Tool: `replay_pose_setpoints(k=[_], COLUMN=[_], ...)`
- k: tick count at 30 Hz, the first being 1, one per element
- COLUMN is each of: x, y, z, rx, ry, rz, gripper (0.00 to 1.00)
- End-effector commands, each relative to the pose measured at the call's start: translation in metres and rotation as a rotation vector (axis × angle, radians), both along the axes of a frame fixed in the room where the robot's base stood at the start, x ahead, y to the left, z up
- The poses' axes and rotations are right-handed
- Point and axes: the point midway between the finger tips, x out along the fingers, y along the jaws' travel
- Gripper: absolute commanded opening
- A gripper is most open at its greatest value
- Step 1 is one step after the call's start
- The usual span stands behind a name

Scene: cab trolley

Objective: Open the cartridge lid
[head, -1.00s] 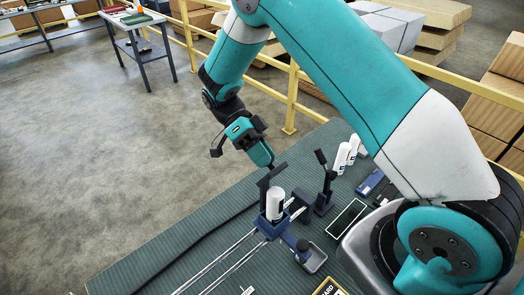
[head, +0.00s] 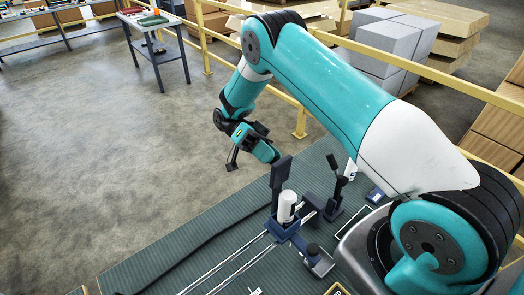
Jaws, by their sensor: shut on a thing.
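A white cartridge (head: 287,207) stands upright in a dark blue holder (head: 287,233) on the ribbed bench top. The dark blue cartridge lid (head: 281,171) stands up steeply behind the cartridge, which shows in the open. My gripper (head: 276,159) reaches down from the upper left to the lid's upper edge. It is shut on the lid, though the fingertips and the exact contact are small and partly hidden.
Two metal rails (head: 230,266) run from the holder toward the lower left. A dark lever stand (head: 336,190) and a white bottle (head: 351,170) are to the right. A yellow railing (head: 300,112) runs behind the bench (head: 190,254).

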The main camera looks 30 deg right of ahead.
Motion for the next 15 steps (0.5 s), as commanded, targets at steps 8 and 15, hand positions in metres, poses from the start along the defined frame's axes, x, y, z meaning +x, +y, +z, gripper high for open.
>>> replay_pose_setpoints(k=[8, 15], x=[-0.0007, -0.001], y=[-0.0044, -0.0042], z=[-0.0021, -0.0022], rx=[-0.001, 0.0], ry=[0.012, 0.012], rz=[-0.008, -0.008], gripper=[0.0, 0.4])
